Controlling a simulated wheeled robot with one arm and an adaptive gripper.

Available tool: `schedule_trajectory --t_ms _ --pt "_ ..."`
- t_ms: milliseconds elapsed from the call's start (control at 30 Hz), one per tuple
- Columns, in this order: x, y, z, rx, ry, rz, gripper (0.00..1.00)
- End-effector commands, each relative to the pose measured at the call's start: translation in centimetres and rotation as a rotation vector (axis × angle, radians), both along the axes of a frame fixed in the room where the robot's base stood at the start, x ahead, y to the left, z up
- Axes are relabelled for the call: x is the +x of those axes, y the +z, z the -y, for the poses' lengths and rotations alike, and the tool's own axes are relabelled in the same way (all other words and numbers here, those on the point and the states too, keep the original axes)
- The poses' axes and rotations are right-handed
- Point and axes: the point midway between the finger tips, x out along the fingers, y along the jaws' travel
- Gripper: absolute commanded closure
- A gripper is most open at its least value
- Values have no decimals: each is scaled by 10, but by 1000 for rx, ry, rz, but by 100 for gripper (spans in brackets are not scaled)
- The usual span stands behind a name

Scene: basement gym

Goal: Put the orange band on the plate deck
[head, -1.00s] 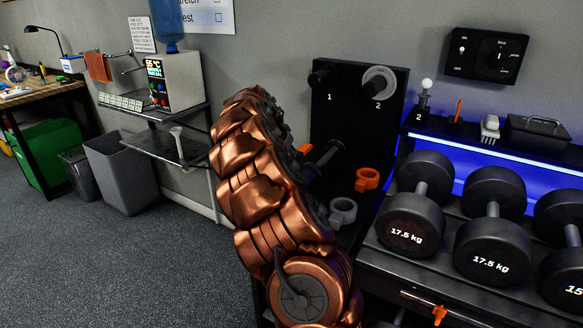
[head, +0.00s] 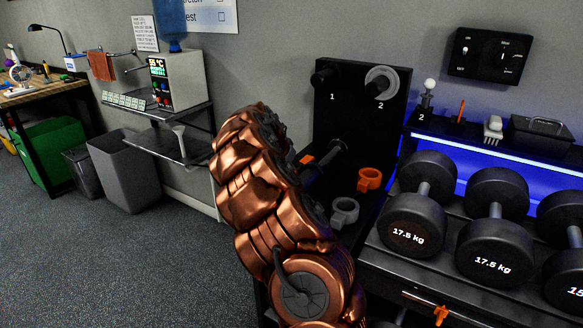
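My copper arm (head: 265,205) rises in front of the black plate stand and bends over at its top. My gripper cannot be made out; it seems hidden behind the arm. A small orange piece (head: 306,159) shows just right of the arm, beside a dark cylinder (head: 326,158); most of it is hidden, so I cannot tell whether it is the orange band or whether it is held. An orange ring-shaped piece (head: 369,179) sits on the dark deck below the black board (head: 350,115). A similar grey ring (head: 343,212) is nearer.
The board has pegs numbered 1 and 2; a grey plate (head: 382,82) hangs on peg 2. Dumbbells (head: 414,222) fill the rack at right. The floor at left is clear.

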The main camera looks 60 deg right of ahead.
Motion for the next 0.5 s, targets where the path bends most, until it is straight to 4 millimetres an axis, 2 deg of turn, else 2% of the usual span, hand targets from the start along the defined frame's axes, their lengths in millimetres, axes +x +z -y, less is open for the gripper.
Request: schedule_trajectory --t_ms 300,500 --pt "0 1 0 0 0 0 43" --pt "1 12 -8 -3 1 0 43"
